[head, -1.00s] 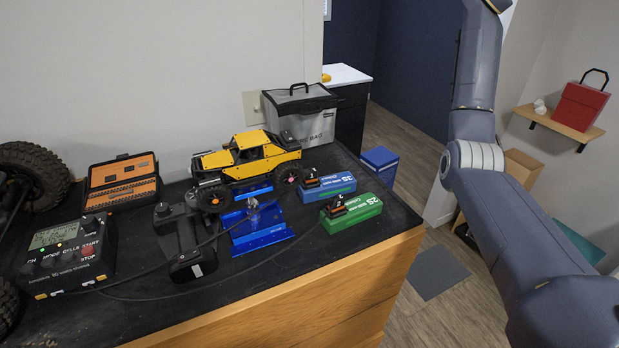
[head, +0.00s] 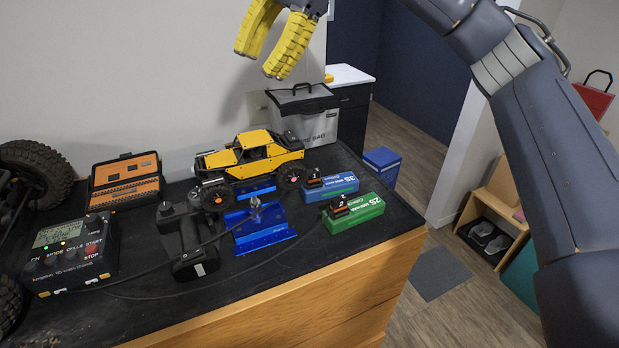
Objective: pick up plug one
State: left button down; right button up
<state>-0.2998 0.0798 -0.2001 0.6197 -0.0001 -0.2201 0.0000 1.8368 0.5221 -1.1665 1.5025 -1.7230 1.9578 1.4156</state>
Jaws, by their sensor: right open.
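Two battery packs lie at the right of the black bench top: a blue one (head: 343,188) marked 3S and a green one (head: 366,218) marked 2S. A small dark plug marked 2 (head: 313,179) sits on the blue pack. Another dark plug, with a small number tag, (head: 340,205) sits on the green pack; its number is too small to be sure of. My right gripper (head: 257,58), with yellow fingers, is open and empty, high above the bench behind the crawler. My left gripper is not in view.
A charger (head: 70,255), an orange case (head: 124,183) and a controller (head: 185,240) are to the left. A grey bag (head: 305,118) stands behind. A thin cable crosses the bench front.

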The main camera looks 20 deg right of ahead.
jog(key=d+f+m+h, duration=0.6)
jog(key=d+f+m, duration=0.1)
jog(key=d+f, duration=0.15)
send_near(315, 170)
notch_tip(315, 170, down, 5)
jog(key=shift+w+a+f, duration=0.15)
jog(key=shift+s+f, duration=0.1)
jog(key=shift+f, duration=1.2)
jog(key=shift+s+f, duration=0.15)
jog(key=shift+f, duration=1.15)
grip_shut()
